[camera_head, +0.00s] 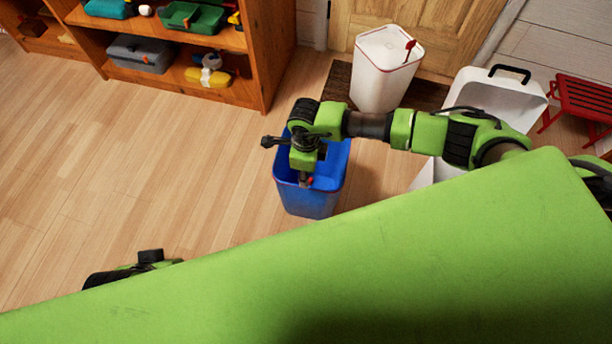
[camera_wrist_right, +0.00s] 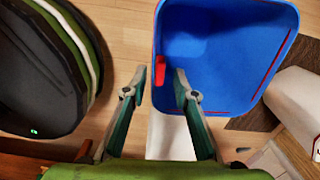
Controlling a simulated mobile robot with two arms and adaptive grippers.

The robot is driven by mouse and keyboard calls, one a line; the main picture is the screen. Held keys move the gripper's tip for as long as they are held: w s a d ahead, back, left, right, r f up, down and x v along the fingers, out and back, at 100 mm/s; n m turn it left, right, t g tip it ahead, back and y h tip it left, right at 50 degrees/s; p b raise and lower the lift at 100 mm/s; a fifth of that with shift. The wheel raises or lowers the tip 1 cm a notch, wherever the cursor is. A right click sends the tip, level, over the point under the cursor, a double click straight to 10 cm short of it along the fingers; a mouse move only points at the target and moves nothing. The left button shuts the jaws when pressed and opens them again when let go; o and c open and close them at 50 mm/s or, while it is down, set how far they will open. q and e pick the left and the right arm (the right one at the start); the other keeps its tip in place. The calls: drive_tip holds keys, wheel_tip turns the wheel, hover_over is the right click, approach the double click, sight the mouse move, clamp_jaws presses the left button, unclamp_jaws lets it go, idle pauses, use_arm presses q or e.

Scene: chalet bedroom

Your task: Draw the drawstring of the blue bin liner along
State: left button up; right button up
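The blue bin liner (camera_head: 331,165) shows as a blue, open-topped bin shape on the floor, with a thin red drawstring along its rim. In the right wrist view the blue liner (camera_wrist_right: 222,55) fills the upper right, and a short red tab of the drawstring (camera_wrist_right: 159,69) sticks out at its left edge. My right gripper (camera_head: 305,182) is over the near part of the liner. In the wrist view its fingertips (camera_wrist_right: 160,76) are apart, with the red tab between them and gaps beside it. Part of my left arm shows at the lower left; its fingers are hidden.
A white bin (camera_head: 382,80) with a red tab stands behind on a dark mat (camera_head: 338,82). A white container with a black handle (camera_head: 505,97) and a red slatted stool (camera_head: 585,100) are at the right. A wooden shelf (camera_head: 257,60) is behind left. The left floor is clear.

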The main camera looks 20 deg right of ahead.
wheel_tip(320, 180, up, 9)
idle(0.3)
idle(0.4)
